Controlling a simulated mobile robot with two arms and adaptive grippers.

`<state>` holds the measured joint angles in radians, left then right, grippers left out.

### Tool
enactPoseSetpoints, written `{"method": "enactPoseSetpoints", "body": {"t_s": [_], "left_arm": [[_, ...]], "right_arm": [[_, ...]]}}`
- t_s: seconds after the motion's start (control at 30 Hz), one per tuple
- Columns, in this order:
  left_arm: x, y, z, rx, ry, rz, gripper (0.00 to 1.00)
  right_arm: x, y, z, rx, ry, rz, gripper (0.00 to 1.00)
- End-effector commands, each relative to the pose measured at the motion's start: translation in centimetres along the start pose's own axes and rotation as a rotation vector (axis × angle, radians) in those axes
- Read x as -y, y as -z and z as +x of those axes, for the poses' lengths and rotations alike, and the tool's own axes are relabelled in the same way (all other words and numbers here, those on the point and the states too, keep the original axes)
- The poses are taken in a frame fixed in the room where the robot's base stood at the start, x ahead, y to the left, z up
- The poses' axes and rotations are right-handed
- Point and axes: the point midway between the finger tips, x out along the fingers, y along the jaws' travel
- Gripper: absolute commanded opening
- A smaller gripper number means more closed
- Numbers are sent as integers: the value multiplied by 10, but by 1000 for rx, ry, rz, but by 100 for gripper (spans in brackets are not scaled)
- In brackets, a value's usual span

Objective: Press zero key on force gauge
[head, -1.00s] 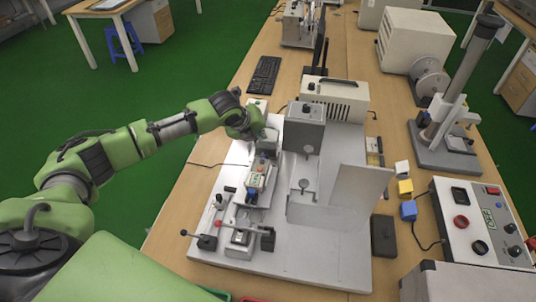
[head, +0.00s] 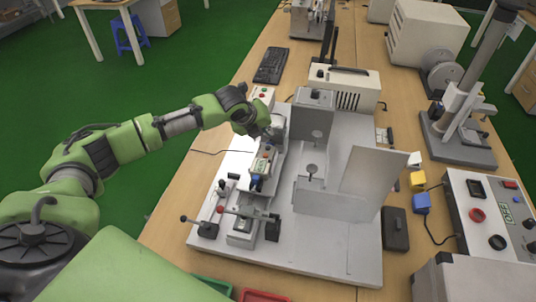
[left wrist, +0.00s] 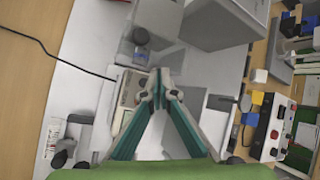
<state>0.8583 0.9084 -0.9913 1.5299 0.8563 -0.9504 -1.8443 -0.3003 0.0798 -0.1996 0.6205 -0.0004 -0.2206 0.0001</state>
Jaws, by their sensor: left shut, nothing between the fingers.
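The force gauge (head: 263,160) is a small pale unit lying on the test stand (head: 330,250), on its left side. Its face and keys are too small to read in the head view. In the left wrist view, the gauge (left wrist: 128,88) shows partly behind my left fingers. My left gripper (left wrist: 162,76) is shut and empty, its two fingertips together. The tips overlap the gauge's right edge in that view; I cannot tell whether they touch it. In the head view, my left gripper (head: 266,136) is at the gauge's far end, partly hidden by its own wrist. The zero key cannot be made out.
A grey block (head: 315,105) and an upright panel (head: 372,185) rise on the stand to the right. A lever clamp (head: 240,215) sits at the near end. A control box (head: 490,215) stands at the right. A black cable (left wrist: 45,45) crosses the table at left.

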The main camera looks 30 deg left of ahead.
Motion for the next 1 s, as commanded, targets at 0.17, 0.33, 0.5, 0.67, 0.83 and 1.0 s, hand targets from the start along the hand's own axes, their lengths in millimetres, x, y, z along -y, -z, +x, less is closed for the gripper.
{"method": "enactPoseSetpoints", "body": {"t_s": [0.17, 0.33, 0.5, 0.67, 0.83, 1.0], "left_arm": [[-11, 11, 20, -1, -1, -1, 0], [-14, 15, 27, -1, 0, -1, 0], [-14, 15, 27, -1, 0, -1, 0], [-14, 15, 27, -1, 0, -1, 0], [-14, 14, 27, 0, 0, -1, 0], [-14, 14, 27, 0, 0, -1, 0]], "right_arm": [[0, -1, 16, 0, 0, 0, 40], [1, -1, 18, 0, 0, 0, 40], [1, -1, 18, -1, 0, 0, 40], [1, -1, 18, -1, 0, 0, 40], [1, -1, 18, -1, 1, 0, 40], [1, -1, 18, -1, 1, 0, 40]]}}
